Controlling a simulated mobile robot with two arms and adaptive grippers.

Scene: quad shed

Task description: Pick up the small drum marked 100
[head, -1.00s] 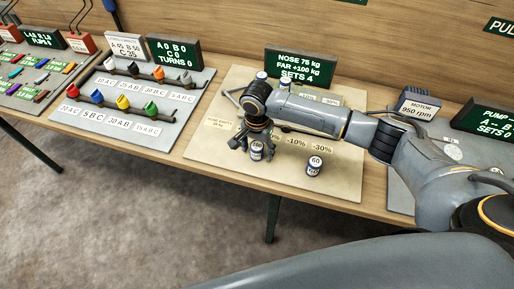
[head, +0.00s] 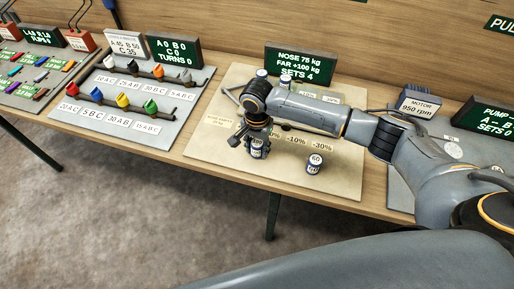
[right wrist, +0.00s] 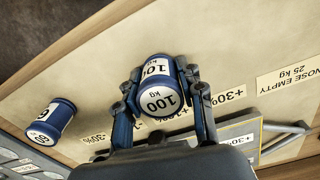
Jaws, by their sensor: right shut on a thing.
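The small drum marked 100 (right wrist: 156,84) is blue with a white band and a white top, and the wrist view shows it between both fingers of my right gripper (right wrist: 160,92). In the head view the drum (head: 258,149) stands near the front left of the beige board, under my right gripper (head: 254,140). The gripper is shut on it from above. I cannot tell whether the drum's base touches the board. My left gripper is not in view.
A second blue drum marked 60 (head: 314,163) stands to the right on the beige board (head: 330,185).

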